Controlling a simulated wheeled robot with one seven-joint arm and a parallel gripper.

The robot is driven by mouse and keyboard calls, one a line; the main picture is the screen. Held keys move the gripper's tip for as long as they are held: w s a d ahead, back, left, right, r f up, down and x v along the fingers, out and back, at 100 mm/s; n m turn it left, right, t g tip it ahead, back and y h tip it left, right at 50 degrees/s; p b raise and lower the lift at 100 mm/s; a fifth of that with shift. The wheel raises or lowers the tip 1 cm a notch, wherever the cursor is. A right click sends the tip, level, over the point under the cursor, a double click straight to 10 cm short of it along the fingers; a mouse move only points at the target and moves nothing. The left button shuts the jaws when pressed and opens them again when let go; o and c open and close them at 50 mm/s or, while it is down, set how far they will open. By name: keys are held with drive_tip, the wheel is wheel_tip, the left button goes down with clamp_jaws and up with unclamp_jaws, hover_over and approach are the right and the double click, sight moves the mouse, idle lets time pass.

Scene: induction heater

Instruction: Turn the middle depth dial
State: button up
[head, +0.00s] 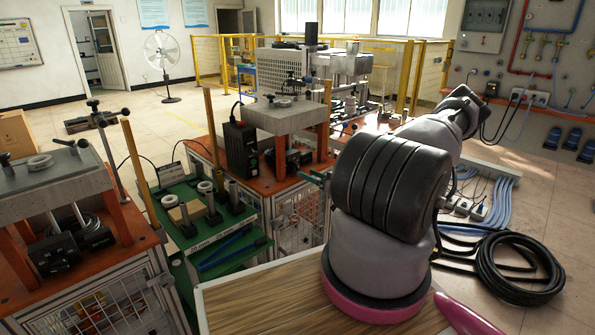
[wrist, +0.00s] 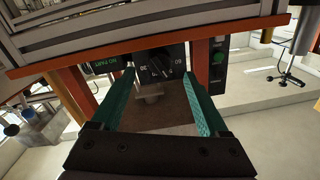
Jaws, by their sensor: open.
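In the head view my arm hides most of my gripper, and only a bit of green finger (head: 314,176) shows by the middle bench. The dial is not clear there.
A green "NO PART" display (wrist: 100,65) is left of the dial. An orange post (wrist: 201,70) and a box with a green button (wrist: 219,58) are close on the right. The middle bench (head: 283,118) has orange legs. A green tray table (head: 232,222) stands left of it.

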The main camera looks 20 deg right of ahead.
sight(299, 169)
drive_tip(key=x, duration=0.6)
clamp_jaws()
drive_tip(key=shift+n, duration=0.4)
drive_tip(key=n, duration=0.3)
drive_tip(key=shift+d+n, duration=0.1)
drive_tip(key=shift+n, duration=2.3)
